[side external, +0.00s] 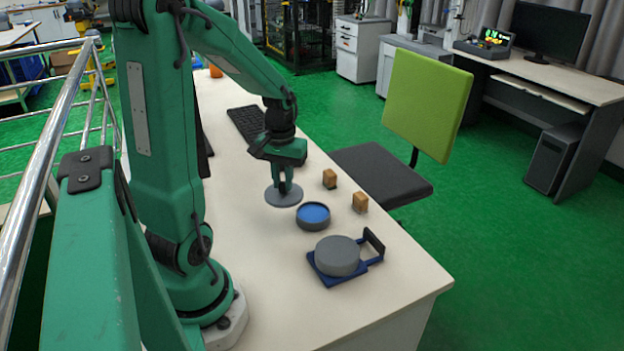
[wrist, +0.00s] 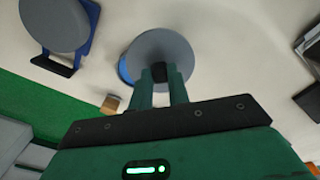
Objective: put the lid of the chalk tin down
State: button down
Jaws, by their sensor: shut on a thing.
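My gripper (side external: 286,187) is shut on the lid (side external: 279,199), a flat grey disc, by its dark knob. In the wrist view the fingers (wrist: 160,75) close on that knob at the near side of the lid (wrist: 160,48). The lid looks level and held above the table, with how high hard to tell. The chalk tin (side external: 314,215), a round dark grey tin with blue inside, stands open just right of the lid in the side view. In the wrist view the lid hides most of the tin; a blue sliver (wrist: 124,70) shows at its left.
A grey round block (side external: 338,256) sits on a dark blue tray (side external: 325,276) with an upright bracket, nearer the table's front corner. Two small wooden blocks (side external: 330,178) (side external: 360,202) stand near the right edge. A black keyboard (side external: 246,124) lies behind my gripper. Table left of the tin is bare.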

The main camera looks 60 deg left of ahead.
jog(key=s+a+f, duration=0.1)
jog(key=a+f, duration=0.1)
jog(key=a, duration=0.1)
jog(key=s+a+f, duration=0.1)
jog(key=a+f, duration=0.1)
jog(key=a, duration=0.1)
jog(key=s+a+f, duration=0.1)
jog(key=a, duration=0.2)
jog(key=shift+s+f, duration=0.25)
jog(key=shift+f, duration=2.15)
jog(key=shift+f, duration=0.15)
jog(key=c, duration=1.3)
grip_release()
jog(key=shift+c, duration=0.2)
notch_tip(320, 180, up, 12)
jog(key=shift+r, duration=0.2)
